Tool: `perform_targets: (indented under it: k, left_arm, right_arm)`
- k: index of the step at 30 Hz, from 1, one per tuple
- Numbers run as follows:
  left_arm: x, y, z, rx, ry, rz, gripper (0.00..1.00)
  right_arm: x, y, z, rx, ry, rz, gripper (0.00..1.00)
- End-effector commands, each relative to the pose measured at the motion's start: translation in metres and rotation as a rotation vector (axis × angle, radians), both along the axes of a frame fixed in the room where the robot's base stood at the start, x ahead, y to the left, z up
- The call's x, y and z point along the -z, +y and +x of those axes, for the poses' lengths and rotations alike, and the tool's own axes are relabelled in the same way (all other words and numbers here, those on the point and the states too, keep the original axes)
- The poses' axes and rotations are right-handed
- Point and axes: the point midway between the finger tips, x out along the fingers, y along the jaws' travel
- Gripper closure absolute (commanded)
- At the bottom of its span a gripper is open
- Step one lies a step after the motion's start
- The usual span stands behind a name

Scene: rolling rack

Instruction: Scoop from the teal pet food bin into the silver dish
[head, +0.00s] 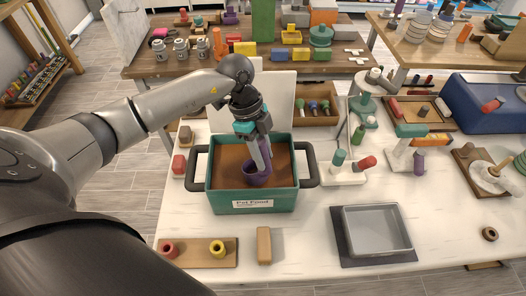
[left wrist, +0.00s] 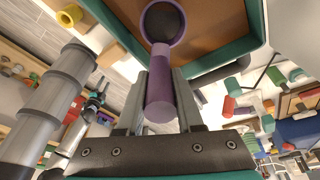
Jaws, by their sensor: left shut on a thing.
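The teal pet food bin (head: 252,200) stands on the white table with a "Pet Food" label on its front and brown food inside. My left gripper (head: 258,150) is above the bin, shut on the handle of a purple scoop (head: 256,178). The scoop's cup is inside the bin, at the level of the food or close to it. In the left wrist view the scoop handle (left wrist: 160,95) lies between the two fingers (left wrist: 160,90), and the cup looks dark inside. The silver dish (head: 377,230) sits on a dark mat to the right of the bin and looks empty. My right gripper is not in view.
A wooden block (head: 264,245) stands in front of the bin. A board with red and yellow rings (head: 200,252) lies at front left. A white stand with coloured handles (head: 345,172) is right of the bin. Bare table lies between bin and dish.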

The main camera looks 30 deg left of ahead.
Motion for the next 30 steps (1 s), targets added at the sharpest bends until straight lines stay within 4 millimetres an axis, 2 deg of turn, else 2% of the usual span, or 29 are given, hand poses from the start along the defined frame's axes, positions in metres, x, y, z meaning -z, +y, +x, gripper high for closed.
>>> perform_targets:
  k: [8, 30]
  left_arm:
    - [-0.005, 0.0, 0.0, 0.001, -0.001, 0.005, 1.0]
    - [-0.051, -0.001, 0.0, 0.002, -0.018, 0.107, 1.0]
  right_arm:
    - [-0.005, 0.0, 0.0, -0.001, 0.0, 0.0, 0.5]
    - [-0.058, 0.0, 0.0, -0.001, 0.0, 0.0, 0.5]
